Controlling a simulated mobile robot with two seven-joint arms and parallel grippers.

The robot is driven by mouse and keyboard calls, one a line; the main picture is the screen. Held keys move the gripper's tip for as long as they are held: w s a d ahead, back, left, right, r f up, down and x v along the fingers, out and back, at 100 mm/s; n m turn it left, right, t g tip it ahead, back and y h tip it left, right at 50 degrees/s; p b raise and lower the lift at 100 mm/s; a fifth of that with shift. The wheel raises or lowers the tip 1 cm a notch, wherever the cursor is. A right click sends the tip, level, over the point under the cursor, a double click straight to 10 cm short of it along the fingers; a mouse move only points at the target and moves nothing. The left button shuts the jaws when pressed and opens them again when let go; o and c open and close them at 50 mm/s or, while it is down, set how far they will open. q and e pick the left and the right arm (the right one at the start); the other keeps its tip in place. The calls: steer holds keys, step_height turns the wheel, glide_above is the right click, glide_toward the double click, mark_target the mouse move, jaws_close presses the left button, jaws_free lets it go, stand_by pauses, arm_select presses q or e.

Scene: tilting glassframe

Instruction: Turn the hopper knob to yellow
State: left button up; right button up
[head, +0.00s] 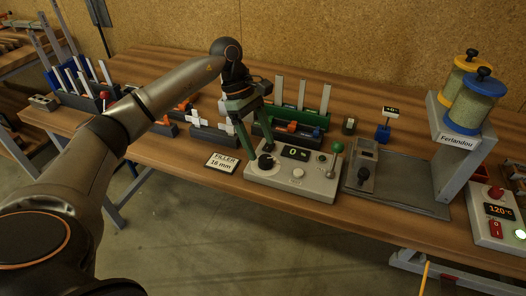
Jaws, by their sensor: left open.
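A grey filler control box (320,186) stands on the wooden table near the centre. A round black knob (266,162) sits at its left end, on a white dial; the colour marks on it are too small to read. My left gripper (260,142) points down just above and behind this knob, with its green-tipped fingers apart and nothing seen between them. I cannot tell whether the fingers touch the knob. Two hopper jars, one yellow-capped (466,65) and one blue-capped (478,98), stand on the grey Ferlandou stand (448,130) at the right. My right gripper is out of view.
The box also carries a display reading 0, a white button and a green-knobbed lever (335,160). A FILLER 16 mm sign (222,163) lies left of it. Racks (305,105) stand behind. A red-buttoned 120°C box (497,212) is at far right.

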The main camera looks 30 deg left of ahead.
arm_select(q)
steer(key=v, duration=0.9)
